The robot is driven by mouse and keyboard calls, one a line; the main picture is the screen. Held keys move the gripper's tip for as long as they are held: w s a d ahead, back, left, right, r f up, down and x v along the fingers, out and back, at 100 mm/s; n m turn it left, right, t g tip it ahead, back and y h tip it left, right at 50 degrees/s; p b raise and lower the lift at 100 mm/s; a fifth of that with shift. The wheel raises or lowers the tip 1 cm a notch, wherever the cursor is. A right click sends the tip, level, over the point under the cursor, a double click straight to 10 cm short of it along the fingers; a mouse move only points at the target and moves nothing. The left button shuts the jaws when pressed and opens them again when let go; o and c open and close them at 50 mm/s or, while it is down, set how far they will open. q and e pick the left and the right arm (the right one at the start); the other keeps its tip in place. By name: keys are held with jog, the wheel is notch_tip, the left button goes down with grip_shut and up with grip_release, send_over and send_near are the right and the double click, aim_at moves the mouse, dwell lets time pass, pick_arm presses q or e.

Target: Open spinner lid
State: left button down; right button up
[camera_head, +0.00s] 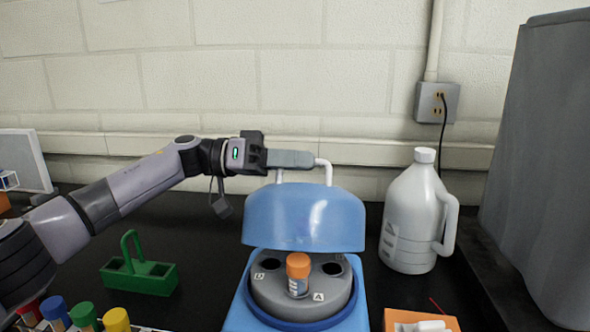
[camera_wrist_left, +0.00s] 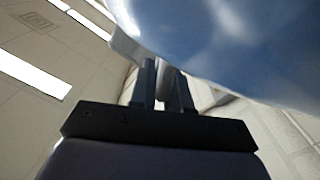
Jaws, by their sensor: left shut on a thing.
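The blue spinner lid (camera_head: 303,217) stands raised and tilted back above the blue spinner base (camera_head: 240,315), and it also shows in the left wrist view (camera_wrist_left: 230,40). A white handle (camera_head: 324,171) rises from the top of the lid. My left gripper (camera_head: 305,158) is shut on this handle, seen between its fingers in the left wrist view (camera_wrist_left: 166,82). Under the lid, the grey rotor (camera_head: 302,308) is exposed. A tube with an orange cap (camera_head: 298,266) stands in it, near the label A. My right gripper is not in view.
A white jug (camera_head: 413,222) stands right of the spinner. A green carrier (camera_head: 140,275) stands to the left. Several coloured caps (camera_head: 84,315) are at the front left, and an orange tray (camera_head: 400,316) is at the front right. A large grey object (camera_head: 545,170) blocks the far right.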

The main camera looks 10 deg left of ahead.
pick_arm(q)
jog(key=shift+w, duration=0.45)
jog(key=shift+w+n, duration=0.1)
jog(key=shift+n, duration=0.2)
jog(key=c, duration=1.2)
grip_release()
jog(key=shift+o, duration=0.2)
jog(key=shift+a, duration=0.15)
jog(key=shift+a+b, duration=0.65)
jog(key=shift+a, duration=2.8)
